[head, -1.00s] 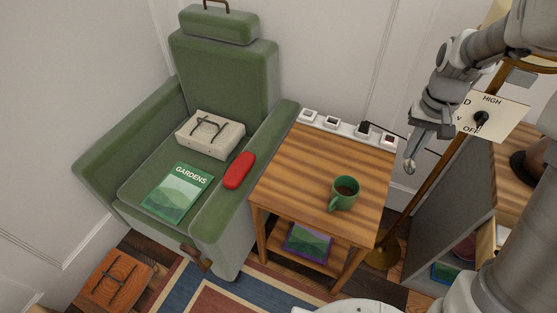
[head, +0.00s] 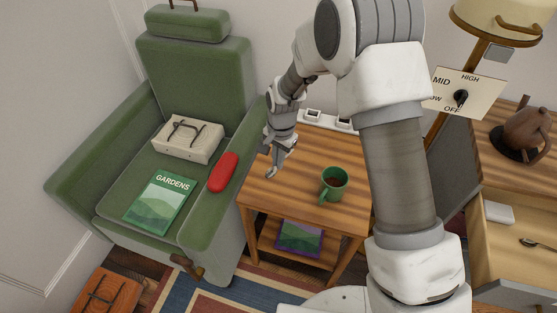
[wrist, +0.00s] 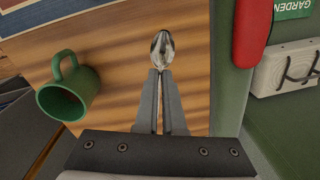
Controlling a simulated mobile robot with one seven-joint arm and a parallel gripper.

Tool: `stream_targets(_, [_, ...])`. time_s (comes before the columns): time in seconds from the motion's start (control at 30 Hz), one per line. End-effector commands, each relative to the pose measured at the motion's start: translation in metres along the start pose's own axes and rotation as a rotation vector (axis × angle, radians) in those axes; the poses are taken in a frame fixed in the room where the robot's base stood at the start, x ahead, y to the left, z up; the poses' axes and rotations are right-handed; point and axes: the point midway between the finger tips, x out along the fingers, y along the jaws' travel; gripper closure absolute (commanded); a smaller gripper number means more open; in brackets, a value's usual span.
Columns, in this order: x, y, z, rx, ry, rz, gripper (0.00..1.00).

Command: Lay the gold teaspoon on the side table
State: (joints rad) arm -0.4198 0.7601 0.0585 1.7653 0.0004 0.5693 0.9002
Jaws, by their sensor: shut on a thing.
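My gripper (head: 280,150) is shut on a spoon, above the left part of the side table (head: 320,163). In the wrist view my gripper (wrist: 160,80) grips the spoon's handle, and the spoon's bowl (wrist: 162,46) sticks out beyond the fingertips. The spoon looks silvery rather than gold here. The handle is mostly hidden between the fingers. The bowl points down towards the wooden top in the head view; I cannot tell whether it touches. Another spoon (head: 538,243), small and dark-bowled, lies in the open drawer at the right; its colour is hard to tell.
A green mug (head: 333,184) stands on the table, right of my gripper. A socket strip (head: 313,114) runs along the table's back edge. The green armchair (head: 205,75) adjoins on the left, with a red case (head: 223,172) on its arm. The table's front left is clear.

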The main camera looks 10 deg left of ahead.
Motion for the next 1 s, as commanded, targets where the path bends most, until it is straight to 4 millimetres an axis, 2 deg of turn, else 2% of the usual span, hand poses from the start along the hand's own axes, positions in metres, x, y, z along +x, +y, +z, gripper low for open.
stream_targets(0.27, [0.013, 0.001, 0.0, 0.002, 0.0, 0.0, 1.0])
stream_targets(1.0, [0.081, 0.005, 0.0, 0.002, 0.0, 0.001, 1.0])
